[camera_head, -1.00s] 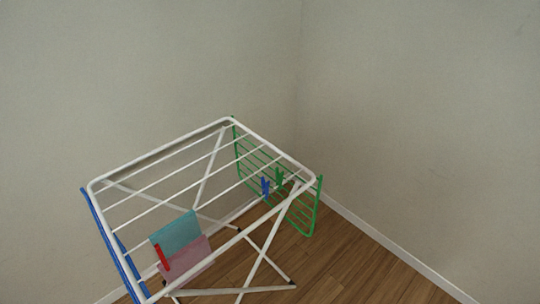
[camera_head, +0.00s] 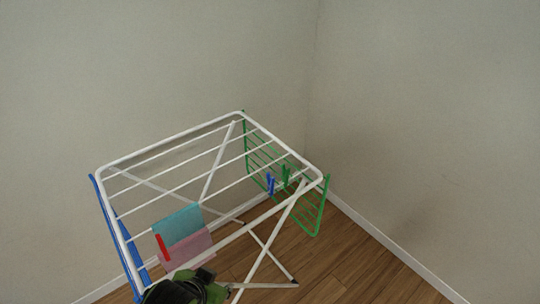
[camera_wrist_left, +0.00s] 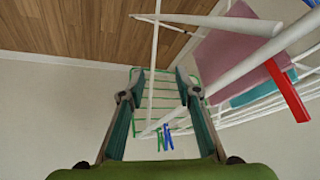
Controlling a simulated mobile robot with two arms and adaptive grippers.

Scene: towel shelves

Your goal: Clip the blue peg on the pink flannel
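The blue peg (camera_head: 270,183) hangs at the drying rack's right end, by the green side wing. It also shows in the left wrist view (camera_wrist_left: 168,137), small and beyond my gripper. The pink flannel (camera_head: 190,247) hangs on the front left of the rack, below and partly behind a teal cloth (camera_head: 178,227). In the left wrist view the pink flannel (camera_wrist_left: 232,60) is at the upper right. My left gripper (camera_wrist_left: 157,76) is open and empty, its fingers spread apart. In the head view it (camera_head: 190,285) is at the bottom, just below the pink flannel. My right gripper is not in view.
A red peg (camera_head: 162,248) is on the hung cloths' left edge. A green peg (camera_head: 286,176) is beside the blue peg. The white rack (camera_head: 160,152) has thin bars, crossed legs, a blue left wing (camera_head: 118,240) and a green right wing (camera_head: 317,215). Walls stand behind; wooden floor is open at right.

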